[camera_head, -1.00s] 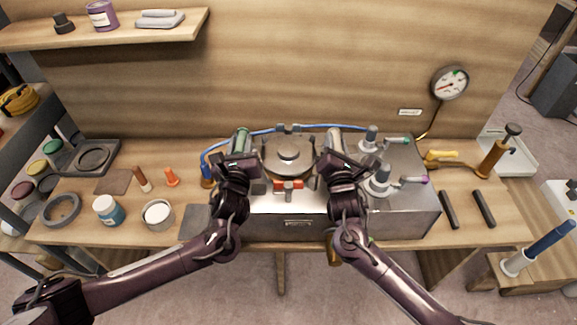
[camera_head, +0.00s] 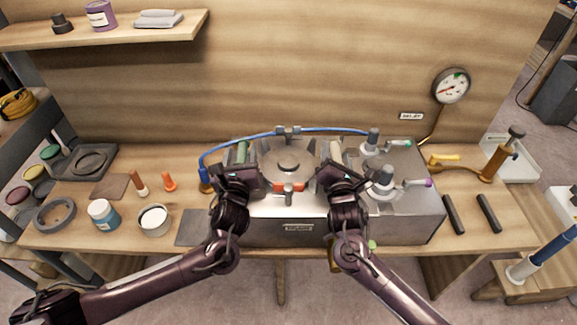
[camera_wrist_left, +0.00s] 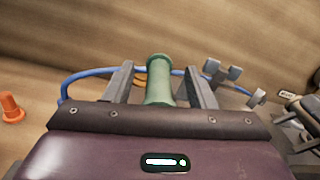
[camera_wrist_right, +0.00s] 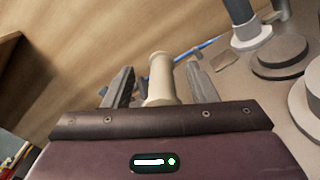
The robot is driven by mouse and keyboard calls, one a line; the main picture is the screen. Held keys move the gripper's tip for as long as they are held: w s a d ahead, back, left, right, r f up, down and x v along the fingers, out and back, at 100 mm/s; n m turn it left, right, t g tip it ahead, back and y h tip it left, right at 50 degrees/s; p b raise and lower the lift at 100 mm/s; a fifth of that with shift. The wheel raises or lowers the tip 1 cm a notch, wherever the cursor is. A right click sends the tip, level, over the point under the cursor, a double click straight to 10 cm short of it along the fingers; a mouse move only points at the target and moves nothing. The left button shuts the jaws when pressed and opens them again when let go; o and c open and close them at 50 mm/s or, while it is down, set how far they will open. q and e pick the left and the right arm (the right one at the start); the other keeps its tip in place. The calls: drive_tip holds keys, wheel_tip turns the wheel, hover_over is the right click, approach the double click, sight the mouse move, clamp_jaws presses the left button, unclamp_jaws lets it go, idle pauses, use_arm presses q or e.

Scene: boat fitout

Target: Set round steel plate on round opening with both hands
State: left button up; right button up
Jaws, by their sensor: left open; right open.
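The round steel plate (camera_head: 270,169), with a raised disc at its centre, lies level on top of the grey metal box (camera_head: 268,233). It covers the round opening, whose rim I cannot make out, so I cannot tell how flush it sits. My left gripper (camera_head: 238,170) is open at the plate's left side. A green handle (camera_wrist_left: 158,82) stands between its parted fingers. My right gripper (camera_head: 335,170) is open at the right side. A cream handle (camera_wrist_right: 160,78) stands between its parted fingers.
A blue hose (camera_head: 230,144) arches behind the plate. Jars and small tools crowd the bench at left; a gauge (camera_head: 451,86) hangs at back right.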

use_arm(q)
drive_tip(key=s, duration=1.2)
use_arm(e)
drive_tip(key=shift+s, duration=0.1)
drive_tip(key=s, duration=1.2)
drive_tip(key=shift+w, duration=0.1)
